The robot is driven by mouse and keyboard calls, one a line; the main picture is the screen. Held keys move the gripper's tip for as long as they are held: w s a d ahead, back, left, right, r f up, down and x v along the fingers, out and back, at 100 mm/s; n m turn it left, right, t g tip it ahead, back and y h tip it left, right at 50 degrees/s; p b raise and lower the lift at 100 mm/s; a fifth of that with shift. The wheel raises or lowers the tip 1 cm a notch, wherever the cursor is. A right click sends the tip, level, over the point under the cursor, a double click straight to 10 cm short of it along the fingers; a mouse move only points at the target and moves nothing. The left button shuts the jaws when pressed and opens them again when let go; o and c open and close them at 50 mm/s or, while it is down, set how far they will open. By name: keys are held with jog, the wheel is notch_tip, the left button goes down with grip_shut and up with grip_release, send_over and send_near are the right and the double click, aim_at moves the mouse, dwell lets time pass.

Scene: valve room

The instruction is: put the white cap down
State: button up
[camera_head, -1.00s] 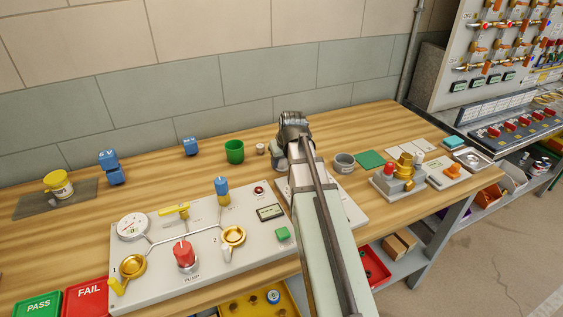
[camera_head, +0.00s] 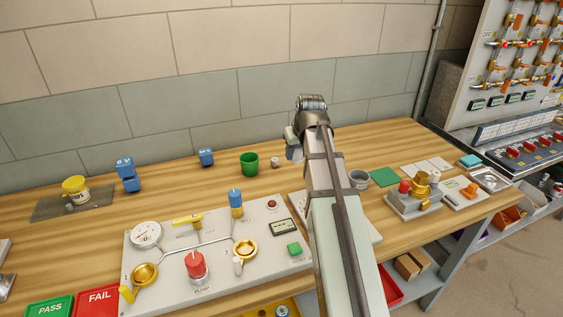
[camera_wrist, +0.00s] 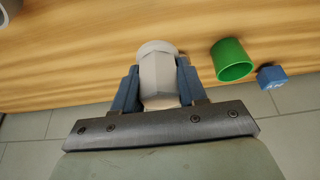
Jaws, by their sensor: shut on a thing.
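My gripper (camera_wrist: 160,88) is shut on the white cap (camera_wrist: 160,72), a pale faceted piece with a rounder end. The blue fingers press on its left and right sides in the wrist view. Wooden bench top shows beyond the cap; I cannot tell whether the cap touches it. In the head view my arm hides most of the gripper and I cannot make out the held cap clearly. The gripper end is over the back of the bench (camera_head: 330,150), right of the green cup (camera_head: 249,163), which also shows in the wrist view (camera_wrist: 232,60).
A small pale piece (camera_head: 275,162) stands beside the green cup. A blue block (camera_head: 206,157) stands further left. A grey cup (camera_head: 359,179) and green square (camera_head: 383,177) lie right of my arm. The pump panel (camera_head: 190,270) fills the front. Bare wood lies between the blue blocks.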

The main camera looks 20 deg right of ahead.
jog(key=shift+r, duration=0.25)
jog(key=shift+a, duration=0.3)
jog(key=w+a+n+y, duration=0.1)
jog(key=w+a+n, duration=0.2)
jog(key=a, duration=1.4)
jog(key=w+a+n+y, duration=0.1)
jog(key=w+a+n, duration=0.2)
jog(key=a, duration=1.4)
jog(key=m, duration=0.2)
send_over(180, 185)
jog(key=s, duration=0.1)
jog(key=shift+s+d+f, duration=0.1)
jog(key=shift+d+f, duration=0.1)
jog(key=shift+f, duration=2.25)
jog(key=shift+d+f, duration=0.15)
jog(key=shift+f, duration=2.25)
jog(key=shift+g, duration=0.3)
jog(key=o, duration=1.1)
jog(key=shift+f, duration=0.1)
